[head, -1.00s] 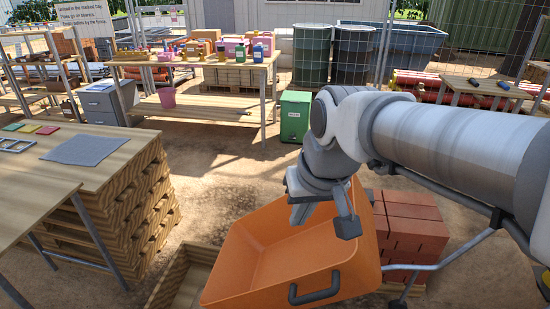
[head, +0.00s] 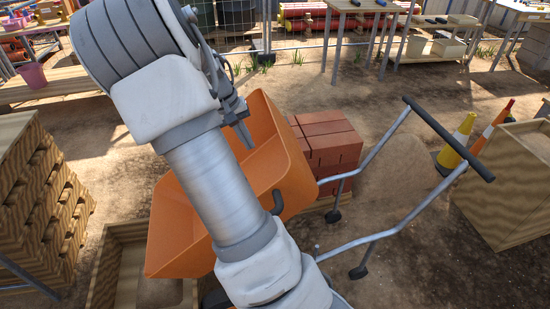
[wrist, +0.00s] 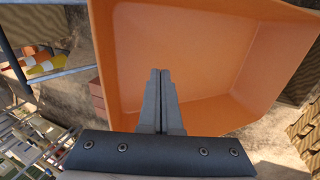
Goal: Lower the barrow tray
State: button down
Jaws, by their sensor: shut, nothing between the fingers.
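The orange barrow tray (head: 172,235) is tilted up on its barrow, its lower end over a wooden box at the lower left. My arm crosses in front of it and hides its middle. A dark grip (head: 277,203) is fixed on the tray's near side. In the wrist view the inside of the tray (wrist: 195,45) looks empty. My gripper (head: 245,138) is over the tray's upper part, shut and empty. Its fingers also show pressed together in the wrist view (wrist: 160,75). I cannot tell whether they touch the tray.
The barrow's metal handles (head: 385,165) reach right to a dark crossbar (head: 448,138). Red bricks (head: 328,142) are stacked beside the tray. The wooden box (head: 105,275) lies at lower left. Cones (head: 458,138) and a wooden crate (head: 510,195) stand at right.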

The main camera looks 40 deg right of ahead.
jog(key=d+f+h+b, duration=0.1)
jog(key=d+f, duration=0.4)
jog(key=f, duration=0.1)
jog(key=d+f+g+h+b, duration=0.1)
jog(key=d+f+b, duration=0.1)
jog(key=d+f, duration=0.3)
jog(key=s+d+f+g+h+b, duration=0.1)
jog(key=d+f+b, duration=0.1)
jog(key=d+f, duration=0.4)
jog(key=shift+f+h, duration=0.4)
jog(key=shift+f, duration=0.15)
jog(key=shift+f, duration=0.1)
